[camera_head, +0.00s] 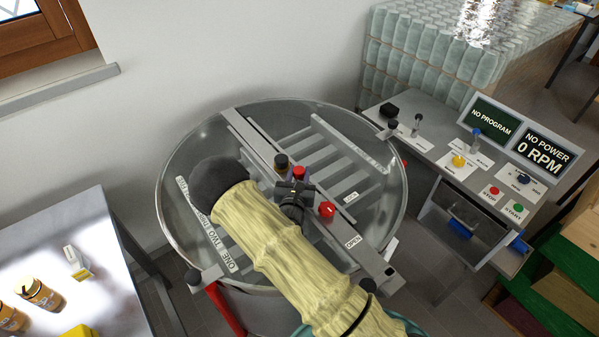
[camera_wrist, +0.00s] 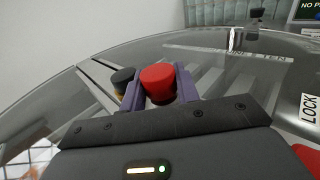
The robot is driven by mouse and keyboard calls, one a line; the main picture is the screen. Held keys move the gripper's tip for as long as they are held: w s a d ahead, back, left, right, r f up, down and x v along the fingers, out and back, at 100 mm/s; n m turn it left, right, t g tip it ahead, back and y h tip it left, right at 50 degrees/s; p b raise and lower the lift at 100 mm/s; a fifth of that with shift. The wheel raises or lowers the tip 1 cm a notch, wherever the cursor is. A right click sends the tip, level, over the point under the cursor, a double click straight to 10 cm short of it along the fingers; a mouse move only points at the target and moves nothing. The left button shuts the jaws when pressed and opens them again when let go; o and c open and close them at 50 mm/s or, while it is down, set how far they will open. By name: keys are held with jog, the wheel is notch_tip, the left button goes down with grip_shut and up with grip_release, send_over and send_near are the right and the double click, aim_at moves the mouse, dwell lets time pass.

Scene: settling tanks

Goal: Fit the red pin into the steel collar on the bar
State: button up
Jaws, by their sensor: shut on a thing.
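The red pin (camera_head: 299,172) stands over the bar (camera_head: 337,231) that crosses the round tank; its red head also shows in the wrist view (camera_wrist: 158,82). My gripper (camera_head: 297,182) is shut on the red pin, with one purple finger on each side of its head in the wrist view (camera_wrist: 160,92). The lower part of the pin is hidden by the fingers and wrist. I cannot make out the steel collar or tell whether the pin is in it. A black knob with a yellow band (camera_head: 281,164) is close beside the pin.
A red ball knob (camera_head: 327,209) sits on the bar, near the OPEN label (camera_head: 353,242). The clear round lid (camera_head: 398,190) has slats below it. A control desk (camera_head: 440,148) stands right, a table (camera_head: 95,215) left. A red handle (camera_head: 224,308) is at the front.

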jog(key=shift+f, duration=0.2)
jog(key=o, duration=1)
jog(key=shift+c, duration=0.2)
jog(key=shift+s+a+r, duration=0.1)
jog(key=shift+s+r, duration=0.15)
jog(key=s+b, duration=0.1)
jog(key=s, duration=0.2)
jog(key=s+a+b, duration=0.1)
jog(key=s, duration=0.3)
jog(key=s+a+b, duration=0.1)
jog(key=s+b, duration=0.1)
jog(key=s, duration=0.2)
jog(key=shift+s, duration=0.2)
